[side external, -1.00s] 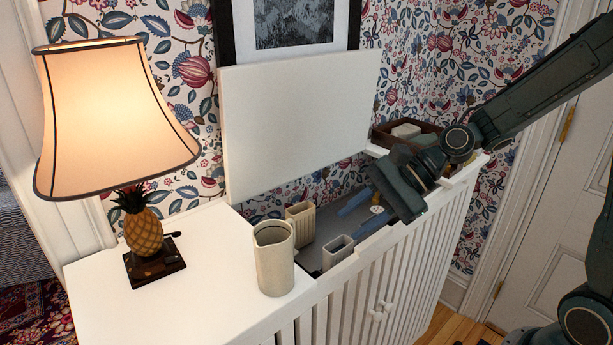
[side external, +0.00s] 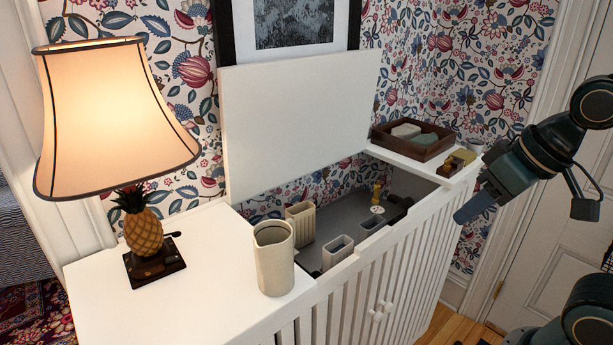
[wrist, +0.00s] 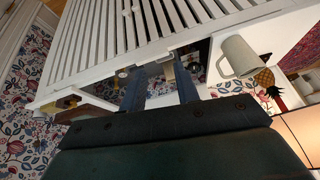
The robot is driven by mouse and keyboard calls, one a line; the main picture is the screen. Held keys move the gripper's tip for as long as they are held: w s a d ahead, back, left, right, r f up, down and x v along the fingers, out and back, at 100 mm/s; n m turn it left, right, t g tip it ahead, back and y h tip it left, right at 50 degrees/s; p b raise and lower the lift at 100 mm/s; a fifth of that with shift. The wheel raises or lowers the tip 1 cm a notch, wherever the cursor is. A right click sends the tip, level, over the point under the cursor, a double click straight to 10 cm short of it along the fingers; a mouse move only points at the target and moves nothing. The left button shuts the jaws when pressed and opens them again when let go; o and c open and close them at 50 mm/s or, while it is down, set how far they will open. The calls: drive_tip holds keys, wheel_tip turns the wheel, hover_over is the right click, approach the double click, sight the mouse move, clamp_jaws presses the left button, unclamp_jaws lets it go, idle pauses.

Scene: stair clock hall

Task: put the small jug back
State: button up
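A cream jug (side external: 276,262) stands upright on the white cabinet top, just left of the open compartment; it also shows in the wrist view (wrist: 236,57). It is the only clear jug; a small white vessel (side external: 475,146) at the cabinet's far right end is too small to identify. The compartment (side external: 345,200) has a grey floor and its white lid (side external: 295,115) is raised. My gripper (side external: 472,208) is off the cabinet's front right, away from the jug. In the wrist view its two blue fingers (wrist: 160,70) are apart, with nothing held between them.
Inside the compartment are two cream holders (side external: 300,225) (side external: 338,252), a yellow item (side external: 378,190), a white round piece (side external: 377,210) and a dark item (side external: 400,206). A brown tray (side external: 412,148) and a brass-coloured object (side external: 458,162) sit at right. A pineapple lamp (side external: 144,237) stands left.

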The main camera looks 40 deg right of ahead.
drive_tip(key=shift+s+d+r+n, duration=0.15)
drive_tip(key=shift+s+d+n, duration=0.15)
drive_tip(key=shift+s, duration=0.25)
drive_tip(key=shift+s+d+r+n, duration=0.1)
drive_tip(key=shift+s+d+n, duration=0.15)
drive_tip(key=shift+s, duration=0.25)
drive_tip(key=o, duration=0.6)
drive_tip(key=shift+w, duration=0.1)
drive_tip(key=o, duration=0.4)
drive_tip(key=shift+w+a+r+n, duration=0.1)
drive_tip(key=shift+w+r+n, duration=0.1)
drive_tip(key=shift+n, duration=0.05)
drive_tip(key=shift+c, duration=0.2)
drive_tip(key=o, duration=0.6)
drive_tip(key=shift+w+a+r+n, duration=0.25)
drive_tip(key=shift+w+r+n, duration=0.25)
drive_tip(key=shift+w+r, duration=0.3)
drive_tip(key=shift+c, duration=0.2)
drive_tip(key=w+a+r+n+y, duration=0.1)
drive_tip(key=w+a+r+n, duration=0.1)
drive_tip(key=w+n, duration=0.6)
drive_tip(key=w+a+r+n+g, duration=0.1)
drive_tip(key=w+n, duration=0.8)
drive_tip(key=w, duration=1)
wheel_tip(320, 180, up, 3)
drive_tip(key=shift+a+f+g+y, duration=0.1)
drive_tip(key=shift+a+g+y, duration=0.25)
drive_tip(key=shift+a, duration=0.2)
